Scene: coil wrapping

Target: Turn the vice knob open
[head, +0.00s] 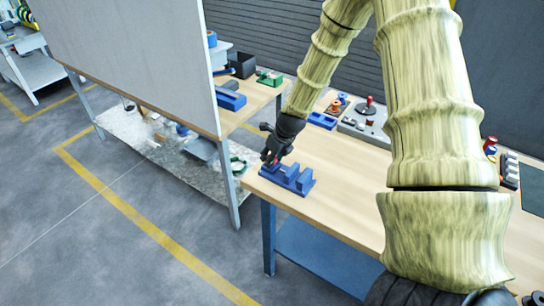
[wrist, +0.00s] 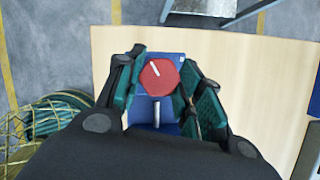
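The blue vice (head: 290,179) sits on the wooden table's near left corner, and its blue body (wrist: 168,57) shows behind the knob in the wrist view. The red knob (wrist: 158,75) has a white line tilted toward the upper left. A grey metal rod (wrist: 156,112) shows below the knob. My gripper (wrist: 161,70) is at the vice, with its green-padded fingers on both sides of the knob. The fingers are close to the knob's edges; I cannot tell whether both press on it.
The wooden tabletop (head: 335,210) is clear right of the vice. A grey control box with a red-topped joystick (head: 366,106) stands farther back. A second bench with a tall grey panel (head: 130,55) stands left, across a narrow gap. A green coil (wrist: 62,112) shows at the wrist view's left.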

